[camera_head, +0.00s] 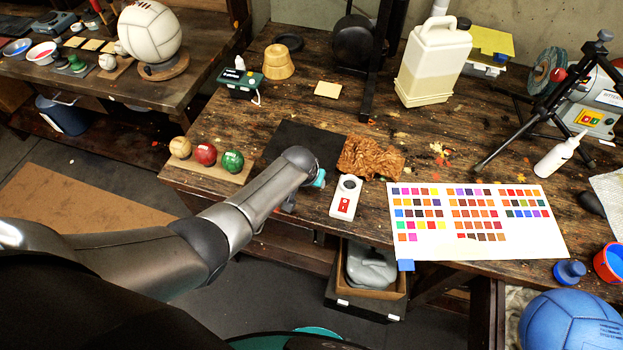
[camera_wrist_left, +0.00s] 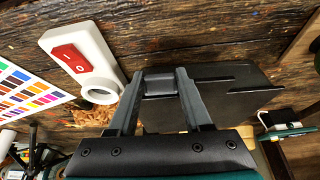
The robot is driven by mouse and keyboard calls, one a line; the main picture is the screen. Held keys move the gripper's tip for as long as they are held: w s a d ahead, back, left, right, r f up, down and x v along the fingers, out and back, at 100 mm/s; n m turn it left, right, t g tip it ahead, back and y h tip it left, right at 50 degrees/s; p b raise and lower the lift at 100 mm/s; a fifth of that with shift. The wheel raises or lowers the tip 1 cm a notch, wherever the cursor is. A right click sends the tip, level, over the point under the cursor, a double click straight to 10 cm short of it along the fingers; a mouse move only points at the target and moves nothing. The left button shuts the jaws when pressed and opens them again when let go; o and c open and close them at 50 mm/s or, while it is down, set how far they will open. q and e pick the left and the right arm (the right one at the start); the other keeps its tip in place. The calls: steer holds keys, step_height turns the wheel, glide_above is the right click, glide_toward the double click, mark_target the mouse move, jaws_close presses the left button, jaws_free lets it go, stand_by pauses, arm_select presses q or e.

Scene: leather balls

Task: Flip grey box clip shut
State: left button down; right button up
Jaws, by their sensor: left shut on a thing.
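My left gripper (camera_wrist_left: 161,78) is shut on a small grey piece (camera_wrist_left: 160,88), which looks like the box clip, in the left wrist view. The piece sits between the fingertips, at the edge of a dark flat object (camera_wrist_left: 232,76), which may be the grey box. In the head view this dark object (camera_head: 305,137) lies flat on the bench, partly behind my left arm. My left gripper (camera_head: 290,202) is mostly hidden by its own wrist there, near the bench's front edge, so the clip cannot be made out. My right gripper is not in view.
A white switch box (camera_head: 346,197) with a red rocker stands close to the right of my gripper. A crumpled brown leather piece (camera_head: 371,158) lies behind it, and a colour chart (camera_head: 475,250) lies farther right. Several small balls on a wooden strip (camera_head: 209,174) are to the left.

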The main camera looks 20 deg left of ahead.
arm_select(q)
steer(key=shift+w+g+b, duration=0.15)
steer(key=shift+g+b, duration=0.2)
steer(key=shift+g, duration=0.55)
steer(key=shift+c, duration=2.4)
jaws_free()
steer(key=shift+r, duration=0.1)
steer(key=shift+r, duration=0.15)
